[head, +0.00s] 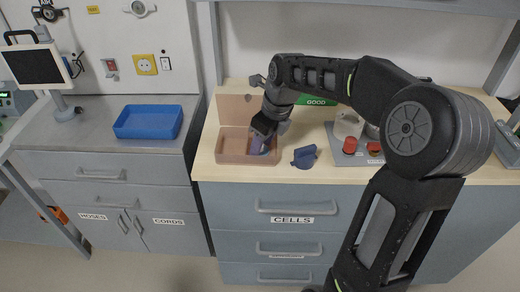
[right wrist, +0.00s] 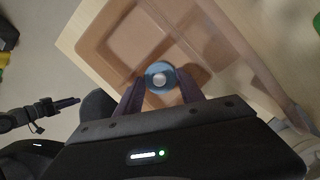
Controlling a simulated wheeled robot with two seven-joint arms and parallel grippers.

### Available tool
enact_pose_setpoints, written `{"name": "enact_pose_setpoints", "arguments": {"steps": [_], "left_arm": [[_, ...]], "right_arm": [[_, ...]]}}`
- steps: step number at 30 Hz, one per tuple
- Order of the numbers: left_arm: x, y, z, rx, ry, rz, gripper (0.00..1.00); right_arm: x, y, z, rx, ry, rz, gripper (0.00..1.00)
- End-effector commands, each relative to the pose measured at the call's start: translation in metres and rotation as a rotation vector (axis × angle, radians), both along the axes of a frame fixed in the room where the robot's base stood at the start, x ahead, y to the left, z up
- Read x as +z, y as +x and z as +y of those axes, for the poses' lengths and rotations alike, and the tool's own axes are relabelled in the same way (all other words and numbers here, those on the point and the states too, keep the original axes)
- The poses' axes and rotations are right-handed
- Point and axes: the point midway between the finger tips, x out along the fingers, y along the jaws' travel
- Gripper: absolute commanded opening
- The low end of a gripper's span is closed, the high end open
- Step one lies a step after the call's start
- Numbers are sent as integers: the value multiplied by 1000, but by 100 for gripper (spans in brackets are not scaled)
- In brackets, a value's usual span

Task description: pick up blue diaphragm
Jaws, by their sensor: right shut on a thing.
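My right gripper (right wrist: 160,84) is shut on a round blue diaphragm (right wrist: 150,73) with a pale centre, which sits between its two dark fingers in the right wrist view. In the head view this gripper (head: 260,146) points down over the tan bin (head: 230,157), and its fingers hide most of the diaphragm. I cannot tell whether the diaphragm touches the bin floor. The bin (right wrist: 92,55) also shows behind the gripper in the wrist view. A dark part at the wrist view's left looks like my left gripper (right wrist: 62,104); its opening is unclear.
A dark blue part (head: 304,157) stands on the counter right of the bin. A grey tray (head: 342,158) with red pieces lies farther right, partly behind my arm. A blue tray (head: 148,122) sits on the left cabinet. Some wooden counter (head: 310,177) in front is clear.

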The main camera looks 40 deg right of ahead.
Motion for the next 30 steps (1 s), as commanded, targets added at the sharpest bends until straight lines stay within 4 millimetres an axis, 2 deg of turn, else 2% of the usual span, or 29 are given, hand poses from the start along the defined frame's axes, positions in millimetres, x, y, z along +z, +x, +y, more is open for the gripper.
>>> {"name": "enact_pose_setpoints", "arguments": {"steps": [1,6,20,30], "left_arm": [[0,0,0,0,0,0,38],[0,0,0,0,0,0,38],[-3,0,0,0,0,0,38],[-2,0,0,0,0,0,38]], "right_arm": [[0,0,0,0,0,0,21],[0,0,0,0,0,0,7],[6,-2,2,0,0,-2,7],[45,-2,3,0,-1,-4,7]]}}
